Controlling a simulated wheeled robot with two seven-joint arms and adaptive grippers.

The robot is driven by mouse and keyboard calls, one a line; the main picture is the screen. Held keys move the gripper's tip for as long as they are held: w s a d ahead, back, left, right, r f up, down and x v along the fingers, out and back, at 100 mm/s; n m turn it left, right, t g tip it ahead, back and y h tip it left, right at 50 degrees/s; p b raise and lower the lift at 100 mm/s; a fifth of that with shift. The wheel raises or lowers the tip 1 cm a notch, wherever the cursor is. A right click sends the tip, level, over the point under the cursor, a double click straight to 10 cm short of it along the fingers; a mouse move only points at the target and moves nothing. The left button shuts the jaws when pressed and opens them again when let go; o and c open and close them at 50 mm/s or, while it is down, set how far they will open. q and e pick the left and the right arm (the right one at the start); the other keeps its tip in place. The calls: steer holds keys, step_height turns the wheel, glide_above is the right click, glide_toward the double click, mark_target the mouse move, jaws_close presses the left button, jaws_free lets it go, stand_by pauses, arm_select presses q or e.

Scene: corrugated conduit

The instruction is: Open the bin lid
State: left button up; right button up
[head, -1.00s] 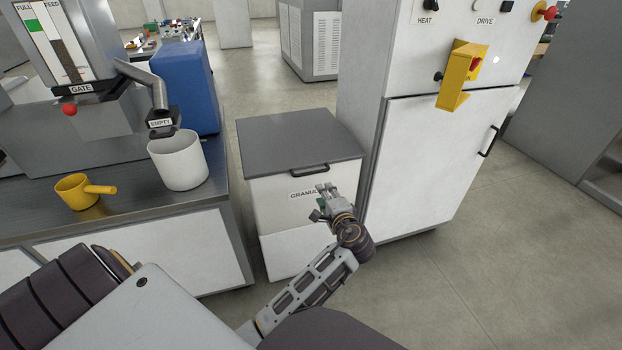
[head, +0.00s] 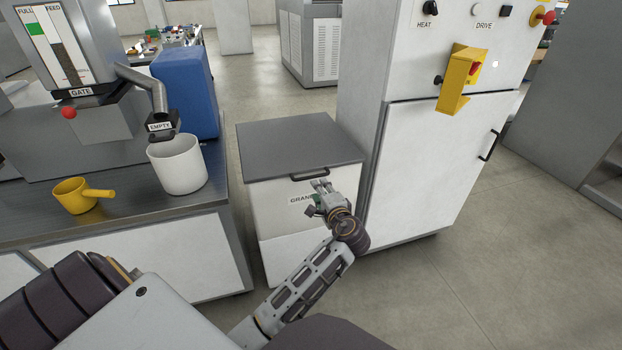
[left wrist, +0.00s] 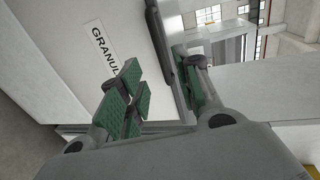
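The bin (head: 275,215) is a white box labelled GRANUL…, with a flat grey lid (head: 295,145) that lies closed. A black bar handle (head: 310,175) sits at the lid's front edge; it also shows in the left wrist view (left wrist: 161,42). My left gripper (head: 321,186) is just below and in front of the handle, covering part of the label. In the left wrist view my left gripper (left wrist: 163,82) is open, its green-padded fingers apart. The handle appears between the fingertips, nearer the right-hand finger; I cannot tell whether they touch. My right gripper is not in view.
A tall white cabinet (head: 430,165) with a yellow switch bracket (head: 460,80) stands close right of the bin. On the left, a metal bench (head: 125,218) holds a white bucket (head: 178,165), a yellow scoop (head: 75,195) and a blue container (head: 187,85). Floor is free at right.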

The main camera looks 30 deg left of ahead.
mark_target(311, 177)
arm_select(q)
steer(key=b+x, duration=0.2)
steer(key=x, duration=0.8)
steer(key=shift+w+a, duration=0.1)
steer(key=shift+w, duration=0.05)
steer(key=shift+w+a, duration=0.1)
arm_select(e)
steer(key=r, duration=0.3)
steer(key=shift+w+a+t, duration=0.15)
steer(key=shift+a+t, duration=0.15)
arm_select(q)
steer(key=c, duration=0.7)
jaws_close()
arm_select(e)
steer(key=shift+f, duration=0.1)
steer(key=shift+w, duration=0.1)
